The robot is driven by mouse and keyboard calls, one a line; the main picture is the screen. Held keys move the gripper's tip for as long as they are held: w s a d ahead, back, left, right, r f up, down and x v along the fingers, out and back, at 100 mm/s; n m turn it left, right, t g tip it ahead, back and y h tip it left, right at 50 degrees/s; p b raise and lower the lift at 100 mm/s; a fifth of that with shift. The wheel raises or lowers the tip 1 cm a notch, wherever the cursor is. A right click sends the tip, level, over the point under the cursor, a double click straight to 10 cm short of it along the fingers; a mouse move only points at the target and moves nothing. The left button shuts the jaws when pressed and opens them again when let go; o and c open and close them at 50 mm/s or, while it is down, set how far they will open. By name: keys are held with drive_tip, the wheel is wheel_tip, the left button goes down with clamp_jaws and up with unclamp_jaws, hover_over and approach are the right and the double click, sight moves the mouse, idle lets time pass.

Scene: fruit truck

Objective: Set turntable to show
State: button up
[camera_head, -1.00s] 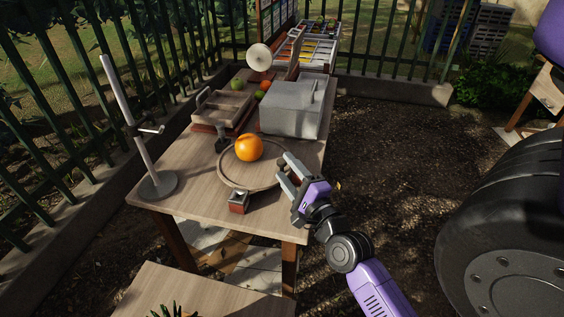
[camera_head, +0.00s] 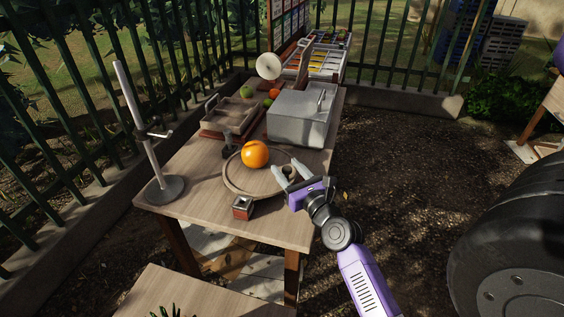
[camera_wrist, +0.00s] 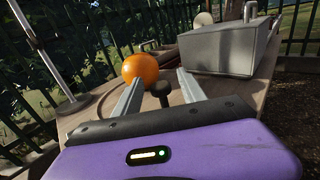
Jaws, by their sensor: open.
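The turntable (camera_head: 256,184) is a round wooden disc with a raised rim on the table. An orange (camera_head: 255,154) rests on it towards the back; it also shows in the wrist view (camera_wrist: 140,69). A dark knob (camera_wrist: 159,89) stands at the disc's right side. My gripper (camera_head: 291,169) is open at that side, with one finger on each side of the knob in the wrist view (camera_wrist: 158,82). I cannot tell whether the fingers touch it. A small red block with a grey top (camera_head: 242,208) sits by the disc's front edge.
A grey metal box (camera_head: 298,118) stands behind my gripper. A wooden tray (camera_head: 231,116) is at the back left, with fruit beyond it. A metal stand (camera_head: 160,188) rises at the table's left corner.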

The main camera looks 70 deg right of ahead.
sight(282, 163)
drive_tip(key=shift+x, duration=1.75)
clamp_jaws()
